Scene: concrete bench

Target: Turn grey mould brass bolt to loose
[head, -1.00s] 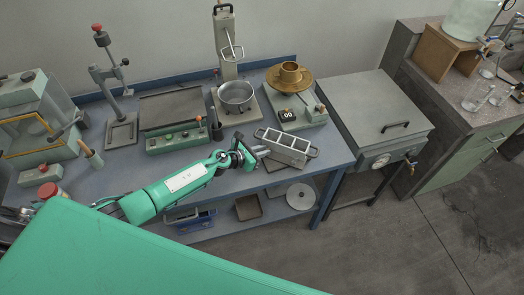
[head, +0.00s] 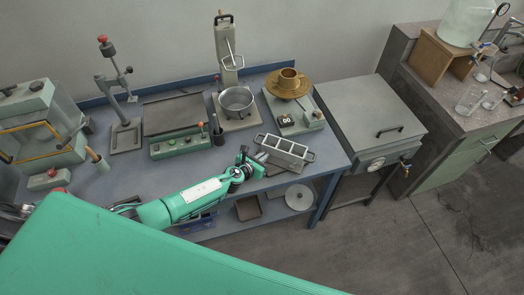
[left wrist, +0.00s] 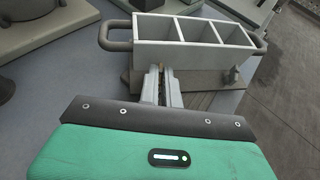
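The grey mould (head: 286,148) is a three-compartment box with loop handles on the bench near its front right edge. It shows large in the left wrist view (left wrist: 190,32), open side up on a flat plate. A grey wing nut (left wrist: 232,75) stands at its right end. My left gripper (head: 260,158) reaches the mould's near left side. In the left wrist view its two fingers (left wrist: 161,75) are close together, with the small brass bolt (left wrist: 158,68) between their tips, mostly hidden. They appear shut on it. My right gripper is not in view.
Behind the mould stand a steel bowl (head: 236,100) and a brass flanged pot (head: 288,83) on a scale. A green control box (head: 181,142) is to the left. A grey lidded chest (head: 372,112) stands right of the bench.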

